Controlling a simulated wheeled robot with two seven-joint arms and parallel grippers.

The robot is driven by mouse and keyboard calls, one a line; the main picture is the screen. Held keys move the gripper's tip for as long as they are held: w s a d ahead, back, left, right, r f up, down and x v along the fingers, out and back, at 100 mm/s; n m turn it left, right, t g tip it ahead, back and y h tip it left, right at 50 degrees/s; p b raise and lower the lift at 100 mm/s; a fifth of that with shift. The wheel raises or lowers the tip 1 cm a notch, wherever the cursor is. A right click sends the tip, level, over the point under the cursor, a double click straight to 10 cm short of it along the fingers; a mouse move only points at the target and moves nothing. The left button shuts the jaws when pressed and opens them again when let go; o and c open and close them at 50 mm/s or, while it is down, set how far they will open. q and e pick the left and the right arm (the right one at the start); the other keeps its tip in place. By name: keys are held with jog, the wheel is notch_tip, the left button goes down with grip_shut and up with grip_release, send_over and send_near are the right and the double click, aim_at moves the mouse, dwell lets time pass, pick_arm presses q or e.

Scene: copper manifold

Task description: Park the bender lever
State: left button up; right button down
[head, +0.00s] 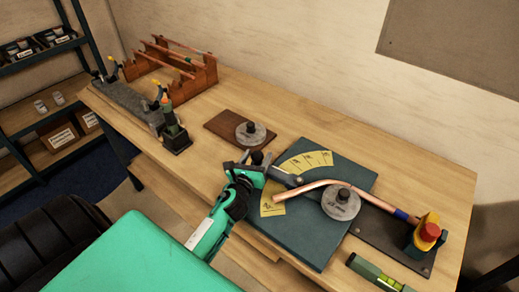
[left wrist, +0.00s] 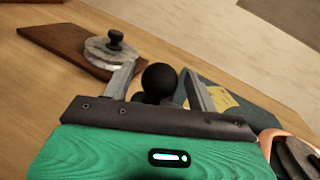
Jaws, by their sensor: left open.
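The bender sits on a dark teal base plate (head: 300,243) on the bench. Its grey lever (head: 291,181) runs left from the round metal former (head: 341,203) and ends in a black ball knob (head: 257,157). A bent copper tube (head: 312,186) passes by the former. My left gripper (head: 254,164) is open at the knob end of the lever. In the left wrist view the knob (left wrist: 158,80) shows between the two spread fingers (left wrist: 160,88), with no clear contact. The lever's bar is mostly hidden there. My right gripper is in neither view.
A yellow angle scale (head: 304,163) lies on the plate. A yellow-and-red clamp (head: 427,232) stands at the tube's right end. A spare round former (head: 250,133) sits on a brown board behind the gripper. A green level (head: 380,275) lies at the front. A wooden rack (head: 178,72) stands back left.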

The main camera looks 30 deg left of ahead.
pick_arm(q)
jog(key=shift+x, duration=1.45)
grip_shut()
